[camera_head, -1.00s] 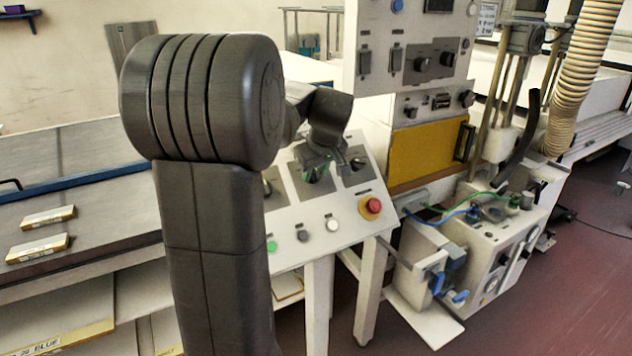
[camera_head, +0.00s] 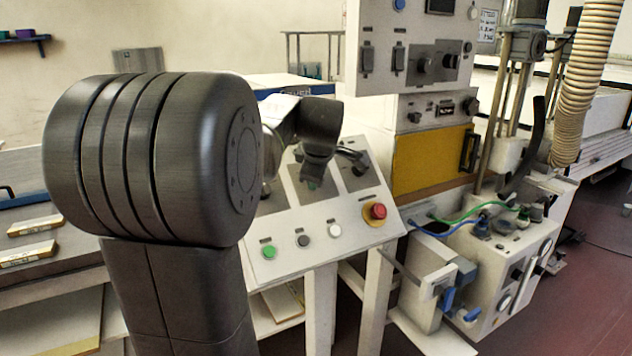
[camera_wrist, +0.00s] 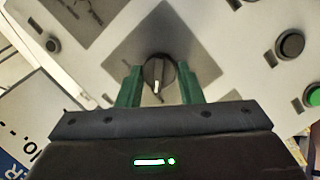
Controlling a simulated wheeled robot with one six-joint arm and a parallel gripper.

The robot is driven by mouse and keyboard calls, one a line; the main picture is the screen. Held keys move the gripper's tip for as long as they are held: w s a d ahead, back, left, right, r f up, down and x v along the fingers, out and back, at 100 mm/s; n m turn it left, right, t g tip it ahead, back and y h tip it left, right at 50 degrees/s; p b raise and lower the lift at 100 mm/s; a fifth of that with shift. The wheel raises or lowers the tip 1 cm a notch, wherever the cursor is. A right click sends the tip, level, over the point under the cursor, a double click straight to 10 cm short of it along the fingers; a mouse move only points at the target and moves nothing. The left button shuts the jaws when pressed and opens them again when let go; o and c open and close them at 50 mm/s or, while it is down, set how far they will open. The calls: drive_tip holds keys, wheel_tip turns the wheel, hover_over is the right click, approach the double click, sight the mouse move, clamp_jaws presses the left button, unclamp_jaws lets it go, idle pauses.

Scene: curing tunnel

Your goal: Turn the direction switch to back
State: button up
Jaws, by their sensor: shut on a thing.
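The sloped control panel (camera_head: 345,240) carries rotary switches on dark square plates. In the wrist view a black rotary knob (camera_wrist: 158,72) with a white pointer mark sits on a dark plate (camera_wrist: 150,35). Its label is not readable, so I cannot confirm by name that it is the direction switch. The pointer mark faces down the picture, toward my gripper. My gripper (camera_wrist: 159,88) has its green fingers on either side of this knob and is shut on it. In the head view my gripper (camera_head: 313,184) is at the middle plate and its arm hides most of that knob.
The panel's lower edge has a green button (camera_head: 269,252), a black button (camera_head: 302,241), a white button (camera_head: 334,230) and a red emergency stop (camera_head: 378,211). Another switch (camera_head: 358,169) is close on the right. An upright panel (camera_head: 412,55) stands behind.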

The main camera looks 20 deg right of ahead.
drive_tip(key=shift+n, duration=0.4)
drive_tip(key=o, duration=1)
drive_tip(key=shift+r, duration=0.1)
drive_tip(key=v, duration=1.3)
drive_tip(key=shift+s+a+r, duration=0.15)
drive_tip(key=shift+s+r, duration=0.05)
drive_tip(key=shift+s, duration=0.15)
drive_tip(key=shift+f, duration=0.1)
drive_tip(key=x, duration=1.4)
drive_tip(key=shift+w, duration=0.1)
